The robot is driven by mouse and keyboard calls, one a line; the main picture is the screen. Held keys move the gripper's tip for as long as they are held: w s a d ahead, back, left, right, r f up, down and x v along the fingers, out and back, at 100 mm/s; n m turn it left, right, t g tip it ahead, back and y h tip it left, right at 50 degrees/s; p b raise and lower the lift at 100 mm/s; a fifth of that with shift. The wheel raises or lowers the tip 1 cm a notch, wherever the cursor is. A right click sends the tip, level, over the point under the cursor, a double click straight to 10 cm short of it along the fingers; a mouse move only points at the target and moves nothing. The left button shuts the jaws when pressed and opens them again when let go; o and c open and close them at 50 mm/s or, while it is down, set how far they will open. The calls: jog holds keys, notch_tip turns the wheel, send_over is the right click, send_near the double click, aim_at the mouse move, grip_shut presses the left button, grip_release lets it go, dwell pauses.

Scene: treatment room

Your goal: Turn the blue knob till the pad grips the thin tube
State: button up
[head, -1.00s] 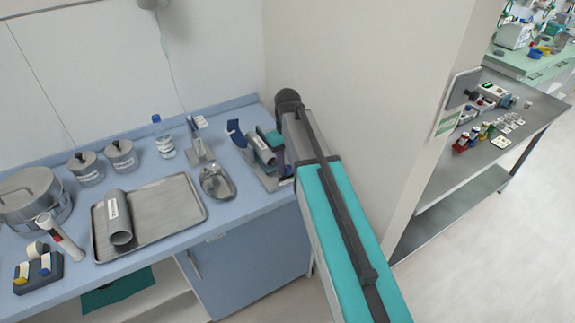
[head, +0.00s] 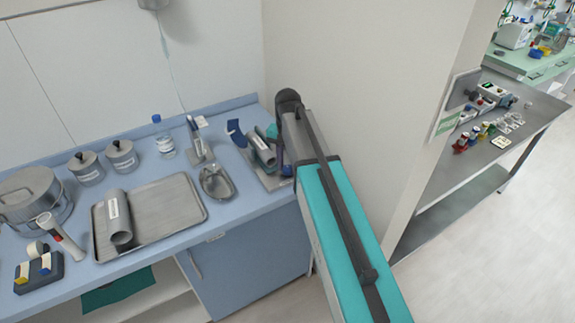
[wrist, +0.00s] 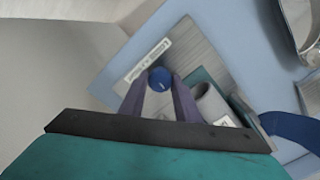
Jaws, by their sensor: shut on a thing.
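The blue knob (wrist: 160,79), with a pale mark on its face, shows in the wrist view between the fingers of my gripper (wrist: 159,84). The gripper is shut on it. The holder's metal base (wrist: 186,48) carries a white label. I cannot tell whether the pad touches the tube.
A blue lever-like piece (head: 236,133) stands at the holder's left. A metal kidney dish (head: 216,183) and a steel tray (head: 170,205) with a wider grey tube (head: 118,218) are further left. The wall stands close behind and to the right of the holder.

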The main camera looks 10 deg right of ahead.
jog(key=m, duration=1.2)
jog(key=shift+m, duration=1.8)
jog(key=o, duration=1)
jog(key=shift+o, duration=0.2)
jog(key=shift+r, duration=0.15)
